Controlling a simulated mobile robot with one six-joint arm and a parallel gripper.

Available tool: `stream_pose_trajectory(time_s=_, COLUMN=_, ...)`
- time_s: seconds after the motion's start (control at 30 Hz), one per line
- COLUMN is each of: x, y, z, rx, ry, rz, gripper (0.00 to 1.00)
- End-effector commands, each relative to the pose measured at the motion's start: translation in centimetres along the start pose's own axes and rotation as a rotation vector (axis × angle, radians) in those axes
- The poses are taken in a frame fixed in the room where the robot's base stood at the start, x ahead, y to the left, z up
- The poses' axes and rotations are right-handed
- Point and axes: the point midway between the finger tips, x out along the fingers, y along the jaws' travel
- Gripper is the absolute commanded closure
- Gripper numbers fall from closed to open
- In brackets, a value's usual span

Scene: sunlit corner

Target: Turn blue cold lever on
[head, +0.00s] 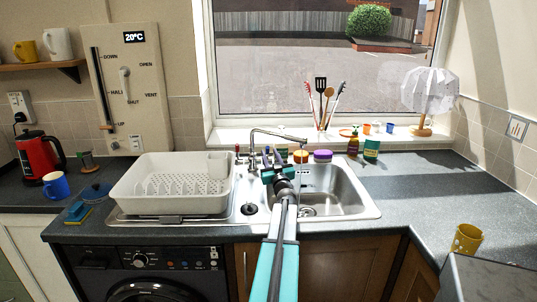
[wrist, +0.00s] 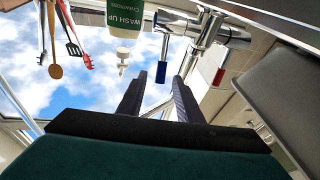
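The chrome tap (head: 268,133) stands behind the sink, its spout reaching right. In the wrist view, the tap body (wrist: 205,30) shows with a blue lever (wrist: 163,70) and a red lever (wrist: 219,74) hanging down in the picture. My gripper (head: 277,168) is at the back left of the sink, in front of the tap. Its two dark fingers (wrist: 159,78) are apart and empty. The blue lever's end appears in the gap between the fingertips; I cannot tell whether they touch it. The red lever is to the right of the fingers in that view.
A white dish rack (head: 172,190) stands left of the sink basin (head: 345,195). Soap bottles (head: 371,148) and a utensil pot are behind the sink. A washing-up bottle (wrist: 125,18) shows near the tap. The counter on the right (head: 425,180) is mostly clear.

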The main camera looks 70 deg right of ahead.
Motion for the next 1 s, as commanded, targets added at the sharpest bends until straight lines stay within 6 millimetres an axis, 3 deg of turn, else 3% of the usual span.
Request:
stream_pose_trajectory(time_s=0.33, x=-3.0, y=0.1, z=0.0, rx=0.000, ry=0.000, rz=0.001, gripper=0.68)
stream_pose_trajectory(time_s=0.77, x=-3.4, y=0.2, z=0.0, rx=0.000, ry=0.000, rz=0.002, gripper=0.68)
stream_pose_trajectory(time_s=0.97, x=-3.1, y=0.0, z=-0.7, rx=0.002, ry=0.008, rz=-0.005, gripper=1.00)
stream_pose_trajectory(time_s=1.0, x=-3.0, y=0.0, z=-1.1, rx=0.004, ry=0.014, rz=-0.009, gripper=1.00)
